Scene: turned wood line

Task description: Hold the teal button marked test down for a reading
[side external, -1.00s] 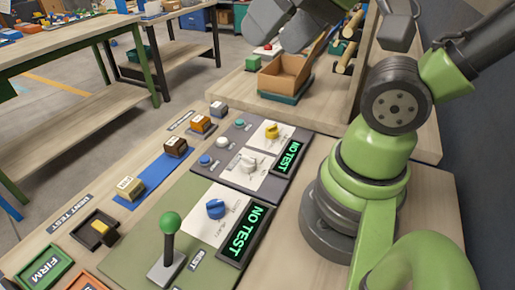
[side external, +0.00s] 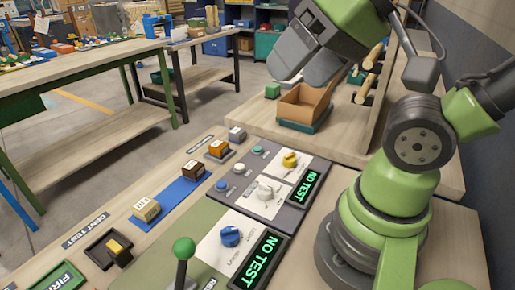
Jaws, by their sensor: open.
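The teal button (side external: 257,151) is the small round one at the far end of a row on the dark grey panel (side external: 283,207). A pale button (side external: 239,168) and a blue button (side external: 222,185) are nearer in the same row. The small labels beside them are too small to read. The panel's display (side external: 304,190) shows NO TEST in green. My gripper (side external: 308,62) is open, high at the top of the view, up and to the right of the teal button and apart from it. I see nothing between its fingers.
An open cardboard box (side external: 305,104) stands behind the panel, below my gripper. A yellow knob (side external: 290,159) and a white knob (side external: 265,191) rise beside the buttons. Several small blocks line the left, and a green-balled lever (side external: 183,249) stands in front.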

